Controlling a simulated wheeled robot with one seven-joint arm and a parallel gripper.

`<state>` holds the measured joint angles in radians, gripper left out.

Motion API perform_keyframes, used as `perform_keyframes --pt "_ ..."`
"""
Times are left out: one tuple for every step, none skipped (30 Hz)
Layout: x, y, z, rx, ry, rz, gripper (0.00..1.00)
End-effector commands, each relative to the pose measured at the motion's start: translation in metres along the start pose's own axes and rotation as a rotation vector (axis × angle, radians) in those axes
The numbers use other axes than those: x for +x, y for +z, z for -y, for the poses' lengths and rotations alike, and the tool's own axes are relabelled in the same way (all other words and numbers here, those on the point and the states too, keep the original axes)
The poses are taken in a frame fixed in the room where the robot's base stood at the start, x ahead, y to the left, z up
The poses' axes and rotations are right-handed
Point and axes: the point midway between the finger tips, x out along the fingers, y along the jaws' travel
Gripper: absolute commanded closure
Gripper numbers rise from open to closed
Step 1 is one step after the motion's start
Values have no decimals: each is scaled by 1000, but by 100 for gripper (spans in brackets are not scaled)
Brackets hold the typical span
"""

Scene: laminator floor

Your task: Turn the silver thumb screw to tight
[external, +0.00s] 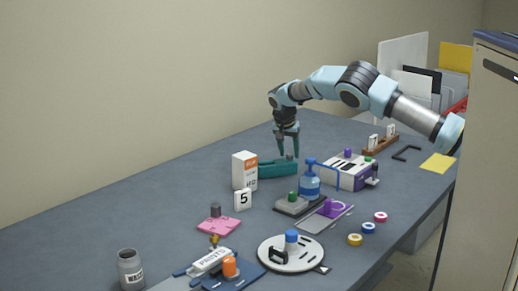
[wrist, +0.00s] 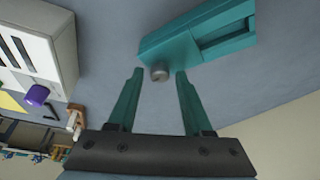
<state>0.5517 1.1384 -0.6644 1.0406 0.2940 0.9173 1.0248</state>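The silver thumb screw (wrist: 159,75) is a small round grey knob at the edge of a teal block (wrist: 205,35) in the wrist view. In the external view the teal block (external: 275,169) lies on the grey table, towards the back. My gripper (external: 288,155) points down over the right part of the block. In the wrist view its two teal fingers (wrist: 159,72) are apart, with a fingertip on each side of the screw and visible gaps. I cannot tell how deep the screw sits between them. In the external view the fingers largely hide the screw.
A white and orange box (external: 244,170) stands just left of the block, with a number 5 card (external: 243,199) in front. A blue pump bottle (external: 309,182) and a white-purple machine (external: 345,172) are close on the right. The table's left back is clear.

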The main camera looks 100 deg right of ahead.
Motion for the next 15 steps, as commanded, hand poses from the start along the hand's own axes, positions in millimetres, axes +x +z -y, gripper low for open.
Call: perform_keyframes --pt "0 0 0 0 0 0 43" --pt "0 0 0 0 0 -1 40" --pt "0 0 0 0 0 -1 39" --pt "0 0 0 0 0 -1 39" --pt "0 0 0 0 0 -1 39" --pt "0 -1 0 0 0 -1 39" --pt "0 -1 0 0 0 -1 39" --pt "0 -1 0 0 0 -1 39" --pt "0 -1 0 0 0 -1 39" --pt "-1 -1 0 0 -1 -1 39" --pt "-2 -1 0 0 -1 -1 39" --pt "-4 0 0 0 -1 -1 39" --pt "-6 0 0 0 -2 -2 39" --pt "-10 0 1 0 -3 -2 39" --pt "-15 -1 1 0 -4 -2 39"
